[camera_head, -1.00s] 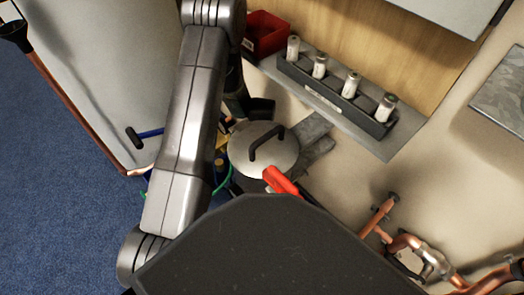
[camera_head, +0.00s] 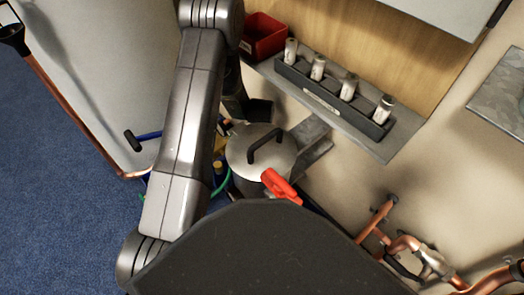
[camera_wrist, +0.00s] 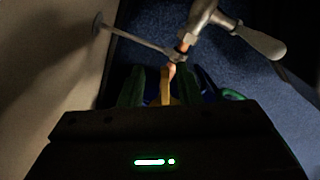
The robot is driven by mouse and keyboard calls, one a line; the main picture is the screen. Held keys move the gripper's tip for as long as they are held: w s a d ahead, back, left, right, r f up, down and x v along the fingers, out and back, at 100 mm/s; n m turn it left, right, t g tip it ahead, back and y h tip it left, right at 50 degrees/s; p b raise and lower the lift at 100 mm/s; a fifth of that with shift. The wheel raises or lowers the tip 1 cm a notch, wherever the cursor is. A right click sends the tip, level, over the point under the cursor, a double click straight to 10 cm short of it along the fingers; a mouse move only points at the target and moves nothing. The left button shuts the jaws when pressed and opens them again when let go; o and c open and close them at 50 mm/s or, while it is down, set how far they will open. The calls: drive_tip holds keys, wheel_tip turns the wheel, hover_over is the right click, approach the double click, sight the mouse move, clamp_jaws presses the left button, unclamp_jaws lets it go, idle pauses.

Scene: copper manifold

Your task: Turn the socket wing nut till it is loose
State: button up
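In the wrist view, my gripper (camera_wrist: 167,88) has two green fingers standing apart. A narrow yellow piece (camera_wrist: 165,85) shows between them, with dark gaps on both sides. Just beyond is a copper pipe end (camera_wrist: 172,70) with a grey metal fitting (camera_wrist: 200,18) and a flat grey paddle-shaped wing (camera_wrist: 260,42) at its right. I cannot tell for sure which part is the socket wing nut. In the head view my arm hides most of my gripper; only bits of green and yellow show beside it.
A thin rod (camera_wrist: 135,38) runs from the pale wall to the pipe. In the head view are a lidded pot (camera_head: 245,155), a red handle (camera_head: 280,186), a rack (camera_head: 335,98) with several white cylinders, a red bin (camera_head: 265,38) and copper pipes (camera_head: 400,245). Blue carpet (camera_head: 45,200) is clear at left.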

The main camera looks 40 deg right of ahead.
wheel_tip(320, 180, up, 7)
drive_tip(key=p, duration=0.2)
drive_tip(key=shift+r, duration=0.2)
drive_tip(key=shift+f, duration=0.1)
wheel_tip(320, 180, down, 8)
drive_tip(key=shift+r+b, duration=0.15)
drive_tip(key=shift+b, duration=1.05)
drive_tip(key=shift+s+a+r+m, duration=0.1)
drive_tip(key=shift+a+r+m, duration=0.05)
drive_tip(key=shift+a+m, duration=0.15)
drive_tip(key=shift+d, duration=0.15)
